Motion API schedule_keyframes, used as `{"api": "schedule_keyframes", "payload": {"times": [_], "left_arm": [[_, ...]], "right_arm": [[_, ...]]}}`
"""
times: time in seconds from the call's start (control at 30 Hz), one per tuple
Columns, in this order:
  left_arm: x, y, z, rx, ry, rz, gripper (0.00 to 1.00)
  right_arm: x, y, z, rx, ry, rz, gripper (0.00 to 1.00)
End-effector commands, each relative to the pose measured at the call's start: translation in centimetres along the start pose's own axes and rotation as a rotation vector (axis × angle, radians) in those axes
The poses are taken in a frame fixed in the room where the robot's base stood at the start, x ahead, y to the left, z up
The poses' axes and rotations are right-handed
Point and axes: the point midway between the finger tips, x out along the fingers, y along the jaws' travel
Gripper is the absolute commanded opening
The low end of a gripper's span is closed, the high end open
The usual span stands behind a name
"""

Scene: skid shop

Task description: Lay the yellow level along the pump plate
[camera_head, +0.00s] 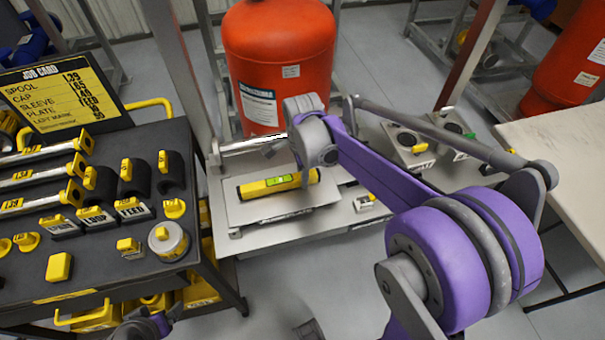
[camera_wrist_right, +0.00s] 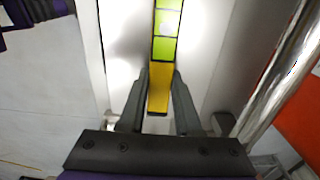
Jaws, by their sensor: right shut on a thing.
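The yellow level (camera_head: 255,188), with a green vial window, is over the light grey pump plate (camera_head: 242,212) in the head view. It runs roughly along the plate's length; I cannot tell whether it touches the plate. My right gripper (camera_wrist_right: 160,78) is shut on the level (camera_wrist_right: 159,88), with one finger on each side near one end. In the head view my right wrist hides part of the area above the level's right end. Part of my left arm, with the left gripper (camera_head: 152,322), shows at the bottom left edge; its fingers are unclear.
A red tank (camera_head: 280,65) stands behind the plate. A dark cart (camera_head: 110,255) with sleeves, spools and a job card (camera_head: 62,92) is at left. Grey blocks with round openings (camera_head: 407,143) sit on the skid at right. A pale table (camera_head: 560,150) stands far right.

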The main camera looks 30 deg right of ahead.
Motion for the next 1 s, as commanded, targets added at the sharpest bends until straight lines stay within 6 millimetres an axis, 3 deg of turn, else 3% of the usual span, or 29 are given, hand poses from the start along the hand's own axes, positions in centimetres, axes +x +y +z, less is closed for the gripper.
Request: {"api": "schedule_keyframes", "payload": {"times": [0.33, 0.37, 0.53, 0.73, 0.8, 1.0], "left_arm": [[0.24, 0.0, 0.19, 0.0, -0.001, 0.0, 0.87], [0.24, 0.0, 0.18, 0.0, -0.001, 0.0, 0.87], [0.24, 0.0, 0.18, 0.0, -0.001, 0.0, 0.87], [0.24, 0.0, 0.19, 0.0, -0.001, 0.0, 0.87], [0.24, 0.0, 0.19, 0.0, -0.001, 0.0, 0.87], [0.24, 0.0, 0.18, 0.0, -0.001, 0.0, 0.87]], "right_arm": [[0.37, -0.01, 0.01, 0.0, 0.0, 0.0, 0.0], [0.37, -0.01, 0.01, 0.0, 0.0, 0.0, 0.36], [0.37, -0.01, 0.01, 0.0, 0.0, 0.0, 0.66], [0.37, 0.0, 0.0, 0.0, 0.0, 0.0, 0.67], [0.39, -0.01, 0.0, 0.0, 0.0, 0.0, 0.6], [0.38, -0.01, 0.0, 0.0, 0.0, 0.0, 0.6]]}}
